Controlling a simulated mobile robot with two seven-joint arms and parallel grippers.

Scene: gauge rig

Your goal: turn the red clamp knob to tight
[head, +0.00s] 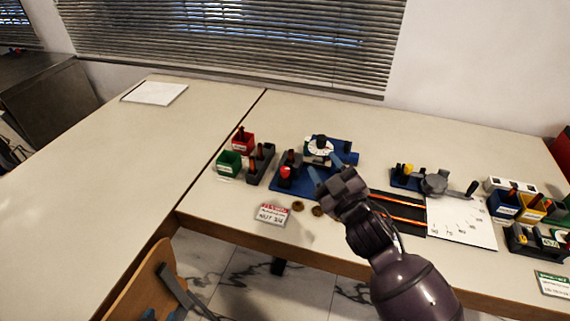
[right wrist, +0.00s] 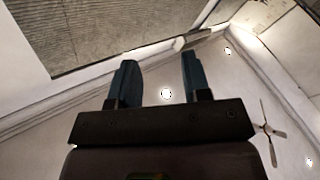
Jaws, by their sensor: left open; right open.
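A small red knob (head: 286,172) shows on a dark block on a blue base plate (head: 284,189), near the middle of the table. I take it to be the clamp knob; its setting is too small to read. A white dial (head: 320,149) with a black centre sits behind it on the same rig. My right gripper (right wrist: 157,82) is open and empty in the right wrist view, facing the wall and ceiling.
A red bin (head: 243,138), a green bin (head: 228,159) and a dark holder (head: 262,166) stand left of the rig. A label card (head: 272,214) and small brown discs (head: 298,206) lie in front. A white scale sheet (head: 462,222) lies right. The far-left table is mostly clear.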

